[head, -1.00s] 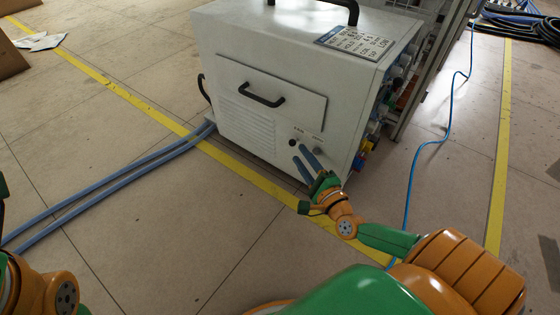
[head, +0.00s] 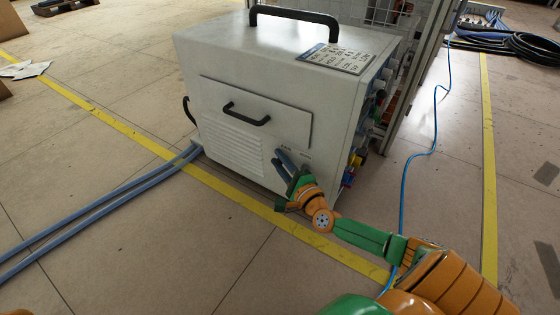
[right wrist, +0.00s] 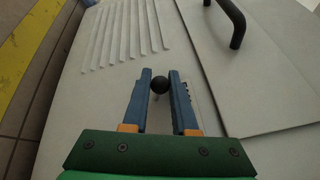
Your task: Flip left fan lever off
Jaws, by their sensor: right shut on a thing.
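The fan lever shows as a black ball knob (right wrist: 160,85) on the pale front panel in the right wrist view. It sits between the blue fingers of my right gripper (right wrist: 160,75), which are closed on it from both sides. In the head view the right gripper (head: 281,158) is at the lower right of the front of the white heater cabinet (head: 330,108), and its fingers hide the knob there. A second, grey fitting is not clear in either view. My left gripper is out of view.
A black front handle (head: 246,114) and vent slots (head: 234,146) lie left of the gripper. Coloured connectors (head: 350,172) project from the cabinet's right side. Blue hoses (head: 100,210) and a thin blue cable (head: 405,190) lie on the floor.

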